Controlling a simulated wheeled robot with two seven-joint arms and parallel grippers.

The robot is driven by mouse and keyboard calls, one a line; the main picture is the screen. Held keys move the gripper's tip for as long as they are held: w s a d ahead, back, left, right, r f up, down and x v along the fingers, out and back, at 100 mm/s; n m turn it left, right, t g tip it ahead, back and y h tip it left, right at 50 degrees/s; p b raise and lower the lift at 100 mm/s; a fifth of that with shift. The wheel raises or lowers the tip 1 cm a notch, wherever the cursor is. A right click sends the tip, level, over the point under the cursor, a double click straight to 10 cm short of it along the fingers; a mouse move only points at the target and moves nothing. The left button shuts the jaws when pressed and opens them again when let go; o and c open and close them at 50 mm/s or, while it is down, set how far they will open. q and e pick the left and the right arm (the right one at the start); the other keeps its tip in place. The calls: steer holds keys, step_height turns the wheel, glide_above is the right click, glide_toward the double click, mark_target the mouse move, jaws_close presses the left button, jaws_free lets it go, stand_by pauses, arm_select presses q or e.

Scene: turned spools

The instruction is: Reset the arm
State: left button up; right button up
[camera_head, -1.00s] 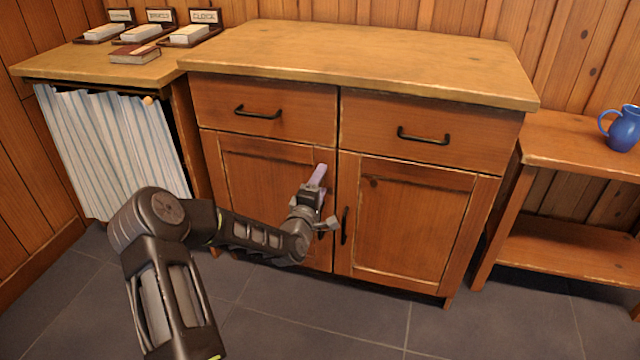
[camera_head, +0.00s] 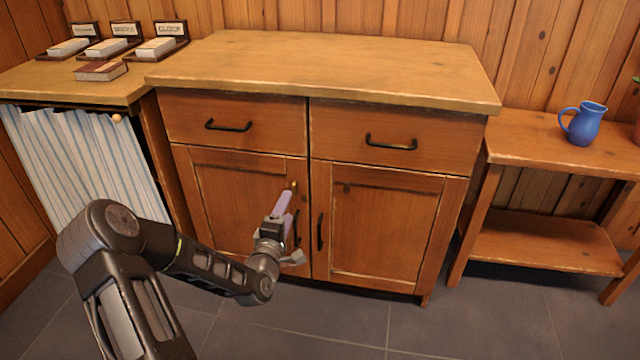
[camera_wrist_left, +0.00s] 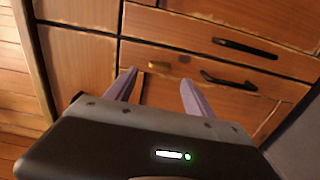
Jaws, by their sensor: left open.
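My left gripper (camera_head: 287,197) is in front of the left door (camera_head: 235,195) of a wooden cabinet, near its right edge. Its pale purple fingers are open and empty. The gripper partly hides the left door's black handle (camera_head: 297,227). My right gripper is not in view.
The cabinet top (camera_head: 320,65) is bare. Its drawers and doors are shut. At left, a curtained counter holds a red-brown book (camera_head: 101,71) and several labelled trays (camera_head: 158,48). At right, a blue jug (camera_head: 583,123) stands on a low shelf unit (camera_head: 545,244). Grey floor is clear in front.

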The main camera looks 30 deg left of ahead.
arm_select(q)
steer(key=s+d+f+m+g+h, duration=0.3)
steer(key=s+d+f+m+g, duration=0.15)
steer(key=d+f, duration=0.4)
steer(key=s+d+f+m+g+h, duration=0.35)
steer(key=d+f+m, duration=0.2)
steer(key=f, duration=0.55)
steer(key=s+d+f+m+g+h, duration=0.1)
steer(key=s+d+f+m+g, duration=0.3)
steer(key=s+d, duration=0.55)
steer(key=s+d+f+m+g+h, duration=0.2)
steer(key=s+d+f+m+g, duration=0.15)
steer(key=s+d, duration=0.65)
steer(key=s+d+r+m+p, duration=0.1)
steer(key=d+r+p, duration=0.2)
steer(key=r+p, duration=1.3)
steer(key=s+d+r+m+p, duration=0.1)
steer(key=d+r+p, duration=0.1)
steer(key=r+p, duration=1.4)
steer(key=shift+d+r+g, duration=0.25)
steer(key=shift+d+g, duration=0.1)
steer(key=shift+d, duration=0.05)
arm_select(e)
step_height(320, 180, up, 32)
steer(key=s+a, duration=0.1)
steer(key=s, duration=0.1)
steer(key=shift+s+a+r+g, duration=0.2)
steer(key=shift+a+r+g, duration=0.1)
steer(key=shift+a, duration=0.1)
